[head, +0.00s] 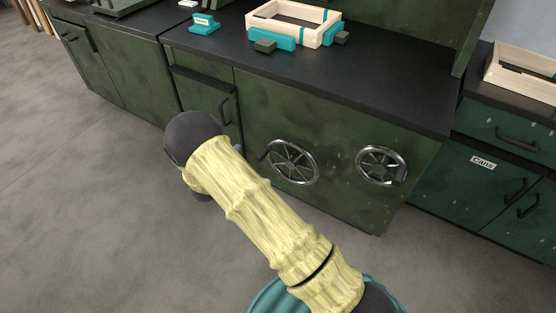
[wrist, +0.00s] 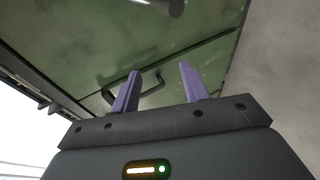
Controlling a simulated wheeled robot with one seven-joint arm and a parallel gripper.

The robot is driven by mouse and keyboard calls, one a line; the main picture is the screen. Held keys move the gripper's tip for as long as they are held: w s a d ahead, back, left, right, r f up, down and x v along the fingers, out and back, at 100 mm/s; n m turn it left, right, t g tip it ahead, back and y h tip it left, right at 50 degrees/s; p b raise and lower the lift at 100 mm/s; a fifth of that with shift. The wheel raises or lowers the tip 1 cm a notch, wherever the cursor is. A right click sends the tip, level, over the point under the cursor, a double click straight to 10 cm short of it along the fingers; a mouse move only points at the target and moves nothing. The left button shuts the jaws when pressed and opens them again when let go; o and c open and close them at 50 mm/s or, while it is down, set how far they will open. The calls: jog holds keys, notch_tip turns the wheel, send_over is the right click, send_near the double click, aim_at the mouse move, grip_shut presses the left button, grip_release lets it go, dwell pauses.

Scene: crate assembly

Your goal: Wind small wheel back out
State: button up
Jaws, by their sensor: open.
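Two metal spoked handwheels are on the green cabinet front in the head view. The left wheel (head: 293,163) looks a little larger than the right wheel (head: 381,166). Each has a crank handle at its rim. My gripper (wrist: 156,80) is open and empty in the wrist view, its two purple fingers apart. It points at a green panel with a dark bar handle (wrist: 150,88) showing behind the fingers. In the head view my gripper is mostly hidden behind my arm, left of the left wheel. Contact with the wheel is not visible.
On the black worktop (head: 370,80) stand a wooden frame (head: 318,36) in teal holders and a teal block (head: 204,27). A cabinet labelled Cans (head: 483,163) with another wooden crate (head: 530,88) on top is at right. The grey floor (head: 70,210) is clear at left.

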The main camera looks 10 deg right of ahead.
jog(key=s+d+r+m+g+y, duration=0.2)
jog(key=s+d+r+m+y, duration=0.1)
jog(key=r, duration=0.3)
jog(key=s+d+r+m+g+y, duration=0.2)
jog(key=s+d+r+m+y, duration=0.1)
jog(key=r, duration=0.4)
jog(key=s+d+r+m+g, duration=0.1)
jog(key=s+d+r+m, duration=0.1)
jog(key=s, duration=0.5)
jog(key=s+d+r+m+g, duration=0.1)
jog(key=s+d, duration=0.3)
jog(key=s, duration=0.4)
jog(key=s+d+r+m+g+p, duration=0.1)
jog(key=s+d+r+m+g, duration=0.1)
jog(key=s, duration=0.5)
jog(key=shift+s+d+r+m+g, duration=0.3)
jog(key=shift+d+r+g, duration=0.3)
jog(key=shift+d, duration=0.45)
jog(key=shift+c, duration=0.3)
